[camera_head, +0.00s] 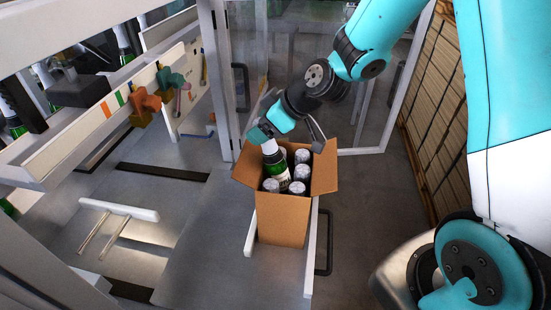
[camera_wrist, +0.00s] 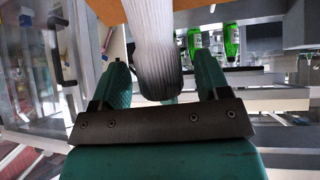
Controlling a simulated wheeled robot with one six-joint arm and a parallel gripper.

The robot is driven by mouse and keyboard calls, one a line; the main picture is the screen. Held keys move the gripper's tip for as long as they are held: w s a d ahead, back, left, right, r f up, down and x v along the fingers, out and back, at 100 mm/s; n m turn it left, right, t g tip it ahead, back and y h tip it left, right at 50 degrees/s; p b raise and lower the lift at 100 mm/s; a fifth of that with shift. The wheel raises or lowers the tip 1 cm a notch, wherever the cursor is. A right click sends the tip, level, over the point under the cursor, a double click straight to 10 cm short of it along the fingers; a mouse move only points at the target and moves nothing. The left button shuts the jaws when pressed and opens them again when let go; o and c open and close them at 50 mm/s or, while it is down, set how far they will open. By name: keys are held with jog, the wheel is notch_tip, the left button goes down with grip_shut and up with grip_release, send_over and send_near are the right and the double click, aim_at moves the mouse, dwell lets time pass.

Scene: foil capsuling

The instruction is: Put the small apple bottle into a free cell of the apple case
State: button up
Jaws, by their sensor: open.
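The apple case is an open brown cardboard box (camera_head: 283,220) with flaps spread. A green bottle (camera_head: 276,162) with a white top and pale label is in the case on its left side, rising above the others and looking slightly tilted. My gripper (camera_head: 262,133) is just above its top. In the wrist view, a white ribbed bottle top (camera_wrist: 155,40) lies between the two spread fingers of my gripper (camera_wrist: 163,80). I cannot tell whether either finger touches it. The bottle's base is hidden inside the case.
Several grey-capped bottles (camera_head: 302,171) fill other places in the case. A glass-panelled frame (camera_head: 228,90) stands behind it. A rail with orange and teal clamps (camera_head: 145,103) is at left. More green bottles (camera_wrist: 232,42) show in the wrist view. Stacked cartons (camera_head: 430,110) stand right.

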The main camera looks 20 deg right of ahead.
jog(key=shift+x, duration=0.85)
jog(key=shift+c, duration=0.2)
grip_shut()
jog(key=shift+r, duration=0.15)
